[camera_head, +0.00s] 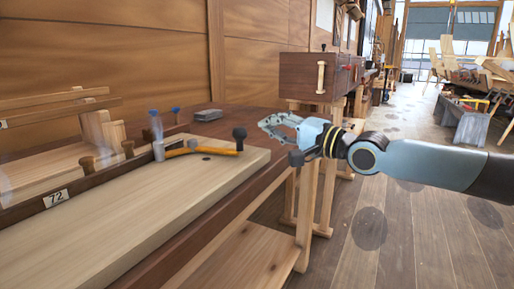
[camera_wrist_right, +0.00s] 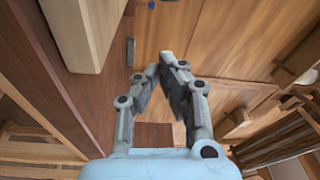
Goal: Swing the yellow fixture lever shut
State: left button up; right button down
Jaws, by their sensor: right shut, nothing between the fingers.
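The yellow fixture lever (camera_head: 203,148) lies over the pale wooden board, running left to right. Its left end meets a grey upright post (camera_head: 158,151), and a dark knob (camera_head: 239,138) stands at its right end. My right gripper (camera_head: 266,124) is just to the right of the knob, apart from it in the picture, near the bench's right edge. In the right wrist view, the gripper (camera_wrist_right: 167,64) has its fingertips together with nothing between them. The lever does not show clearly in that view. My left gripper is not in view.
The pale board (camera_head: 110,222) rests on a dark bench with a rail marked 72 (camera_head: 56,198) along its left side. A grey block (camera_head: 207,115) lies behind the lever. A wooden drawer cabinet (camera_head: 305,75) stands beyond the gripper. Open floor lies to the right.

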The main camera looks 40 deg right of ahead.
jog(key=shift+w+a+f+b, duration=0.15)
jog(key=shift+w+a+b, duration=0.05)
jog(key=shift+w+b, duration=0.4)
jog(key=shift+w+a+f+b, duration=0.1)
jog(key=shift+w+a+b, duration=0.05)
jog(key=shift+w+b, duration=0.4)
jog(key=p, duration=0.1)
jog(key=s+a+p, duration=0.1)
jog(key=a+p, duration=0.1)
jog(key=shift+s+a+r, duration=0.25)
jog(key=shift+r, duration=0.05)
jog(key=shift+s+a+f, duration=0.1)
jog(key=shift+s+a, duration=0.05)
jog(key=shift+a, duration=0.1)
jog(key=shift+a+f, duration=0.15)
jog(key=shift+f, duration=0.1)
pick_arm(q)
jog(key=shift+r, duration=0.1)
pick_arm(e)
jog(key=shift+r, duration=0.1)
